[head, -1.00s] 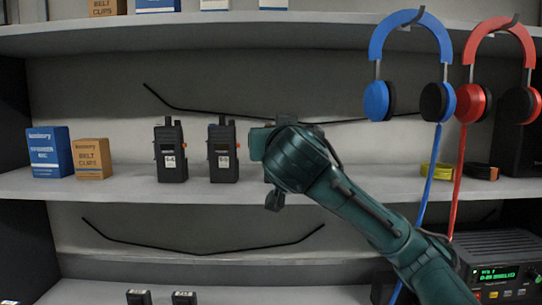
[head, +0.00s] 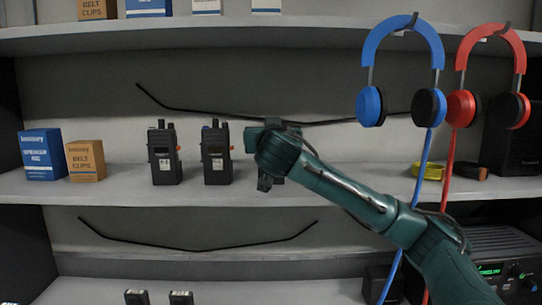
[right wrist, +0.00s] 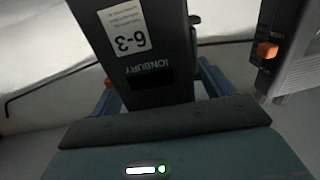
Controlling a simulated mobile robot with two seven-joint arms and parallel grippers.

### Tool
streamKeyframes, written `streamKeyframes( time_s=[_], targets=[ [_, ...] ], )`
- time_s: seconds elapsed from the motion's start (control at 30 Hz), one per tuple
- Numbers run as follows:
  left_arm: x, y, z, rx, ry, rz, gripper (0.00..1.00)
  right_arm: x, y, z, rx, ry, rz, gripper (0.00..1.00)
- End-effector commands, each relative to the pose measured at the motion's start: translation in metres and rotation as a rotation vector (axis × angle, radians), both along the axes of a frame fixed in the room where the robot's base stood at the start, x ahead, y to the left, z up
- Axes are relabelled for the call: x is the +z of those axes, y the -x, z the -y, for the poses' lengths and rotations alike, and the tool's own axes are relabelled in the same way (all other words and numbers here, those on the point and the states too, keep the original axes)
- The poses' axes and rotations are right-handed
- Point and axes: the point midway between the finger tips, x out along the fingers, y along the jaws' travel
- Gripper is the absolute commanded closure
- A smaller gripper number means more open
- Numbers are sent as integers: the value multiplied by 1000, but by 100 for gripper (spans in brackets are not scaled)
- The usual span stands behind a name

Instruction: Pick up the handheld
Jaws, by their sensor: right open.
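A black handheld (right wrist: 138,48) with a white label reading 6-3 fills the middle of the right wrist view. My right gripper (right wrist: 160,92) is open, with one blue finger on each side of this handheld; I cannot tell whether they touch it. In the head view my right gripper (head: 268,140) is at the middle shelf and largely hides what is behind it. Two more black handhelds, one further left (head: 164,155) and one nearer (head: 216,153), stand upright on that shelf. A handheld with an orange button (right wrist: 290,50) is at the right wrist view's right edge. My left gripper is not in view.
A blue box (head: 41,154) and an orange belt clips box (head: 86,160) stand at the left of the middle shelf (head: 110,189). Blue headphones (head: 370,106) and red headphones (head: 462,107) hang at the right, their cords passing near my right arm. A lit radio unit (head: 505,270) sits below.

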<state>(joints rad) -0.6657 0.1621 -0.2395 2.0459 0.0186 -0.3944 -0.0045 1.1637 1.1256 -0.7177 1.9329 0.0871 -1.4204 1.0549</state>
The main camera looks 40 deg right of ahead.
Motion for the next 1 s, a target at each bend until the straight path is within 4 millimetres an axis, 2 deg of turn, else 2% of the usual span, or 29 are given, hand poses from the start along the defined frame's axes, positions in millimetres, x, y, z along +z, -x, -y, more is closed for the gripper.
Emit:
streamKeyframes(
  time_s=[0.1,0.9,1.0],
  targets=[
    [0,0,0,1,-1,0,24,0,0,0,0,0,0,22],
    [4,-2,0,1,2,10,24,0,0,-1,0,-1,-1,87],
    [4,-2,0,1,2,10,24,1,1,0,0,0,3,89]
  ],
)
